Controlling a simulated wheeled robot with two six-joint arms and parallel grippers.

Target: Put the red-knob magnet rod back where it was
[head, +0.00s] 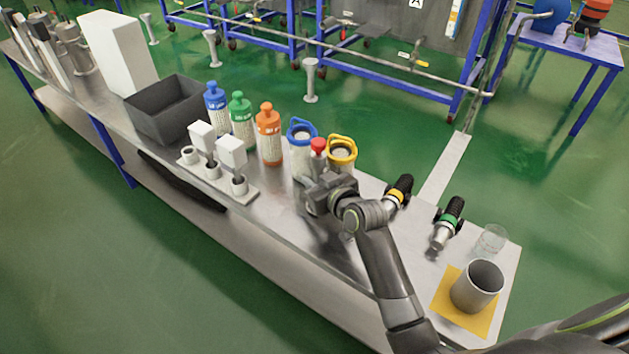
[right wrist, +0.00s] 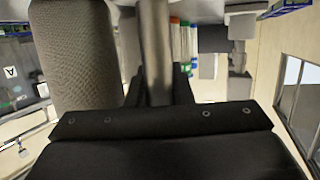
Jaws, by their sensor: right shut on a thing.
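The red-knob magnet rod shows its red knob (head: 318,146) in the head view, between the blue-ringed and yellow-ringed canisters. In the right wrist view its grey shaft (right wrist: 156,45) stands upright between the dark fingers. My right gripper (head: 312,192) is shut on the rod, below the knob, at the front of the canisters. In the right wrist view the gripper (right wrist: 158,88) shows close up. The rod's lower end is hidden, so I cannot tell whether it touches the table. My left gripper is not in view.
Blue-ringed (head: 301,134) and yellow-ringed (head: 341,152) canisters stand close by. An orange-capped bottle (head: 268,135) and a white rack (head: 216,181) are left. Right are two dark-handled tools, a glass beaker (head: 491,241) and a grey cup (head: 477,289) on a yellow mat (head: 446,305).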

